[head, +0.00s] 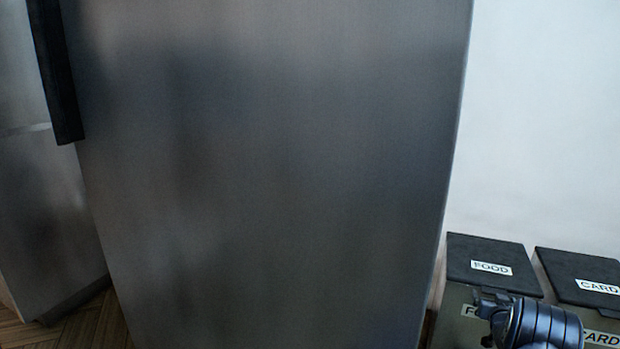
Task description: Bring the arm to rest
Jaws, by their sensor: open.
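My gripper (483,318) shows small and dark at the lower right of the head view, at the end of a banded black arm part. Its two short jaws point left and stand apart, with nothing seen between them. It shows in front of the bins, overlapping the front of the FOOD bin. The rest of my arm is out of the frame or cut off at the bottom edge.
A tall steel cabinet or fridge door (270,170) fills most of the view, close by. A black handle (56,70) is at upper left. Lidded bins marked FOOD (490,254) and CARD (583,268) stand at right by a pale wall (550,110). Wooden floor (85,322) shows at lower left.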

